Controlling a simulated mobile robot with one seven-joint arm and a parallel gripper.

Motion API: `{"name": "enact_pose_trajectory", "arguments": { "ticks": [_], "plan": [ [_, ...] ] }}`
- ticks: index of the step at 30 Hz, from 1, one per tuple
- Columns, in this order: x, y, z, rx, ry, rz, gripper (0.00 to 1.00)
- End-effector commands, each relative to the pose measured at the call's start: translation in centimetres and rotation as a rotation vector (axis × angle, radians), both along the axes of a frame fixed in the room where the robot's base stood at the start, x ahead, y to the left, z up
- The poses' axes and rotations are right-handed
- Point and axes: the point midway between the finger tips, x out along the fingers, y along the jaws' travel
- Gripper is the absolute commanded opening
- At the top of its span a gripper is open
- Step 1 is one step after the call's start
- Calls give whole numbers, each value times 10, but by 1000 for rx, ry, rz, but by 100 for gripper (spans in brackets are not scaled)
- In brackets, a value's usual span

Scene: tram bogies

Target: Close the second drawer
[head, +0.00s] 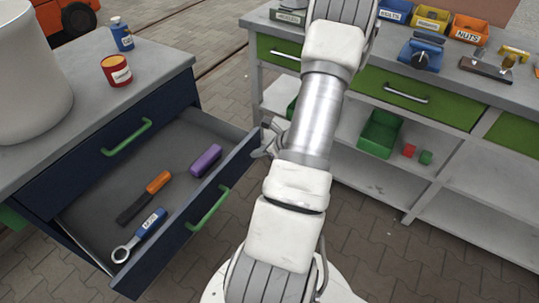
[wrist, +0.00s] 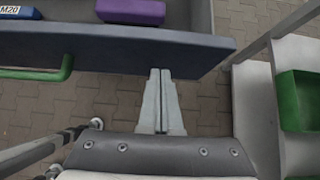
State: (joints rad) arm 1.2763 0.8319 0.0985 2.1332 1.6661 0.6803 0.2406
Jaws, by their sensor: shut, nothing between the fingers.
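The second drawer (head: 180,170) of the dark blue cabinet stands pulled out below the shut top drawer. Its dark blue front (head: 232,172) carries a green handle (head: 208,209). In the wrist view the drawer front (wrist: 120,47) runs across the top, with the green handle (wrist: 45,74) at left. My gripper (head: 266,147) is shut and empty at the right end of this front, away from the handle. In the wrist view its fingertips (wrist: 160,70) overlap the front's outer edge; I cannot tell whether they touch it.
In the drawer lie an orange-handled tool (head: 145,197), a blue-handled wrench (head: 140,234) and a purple block (head: 205,160). A red can (head: 117,71) and a blue bottle (head: 122,35) stand on the cabinet. A workbench with green drawers (head: 418,96) stands at right, across a paved gap.

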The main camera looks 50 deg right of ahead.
Motion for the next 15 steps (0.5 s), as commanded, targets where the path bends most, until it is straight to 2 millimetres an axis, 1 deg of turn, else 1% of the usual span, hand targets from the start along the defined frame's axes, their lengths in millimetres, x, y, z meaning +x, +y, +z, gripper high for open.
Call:
{"name": "enact_pose_trajectory", "arguments": {
  "ticks": [1,3,6,15],
  "plan": [
    [6,1,0,0,0,1,0],
    [12,1,0,1,0,-1,0],
    [16,1,0,1,1,-1,0],
    [17,1,0,1,1,-1,0]
  ]
}}
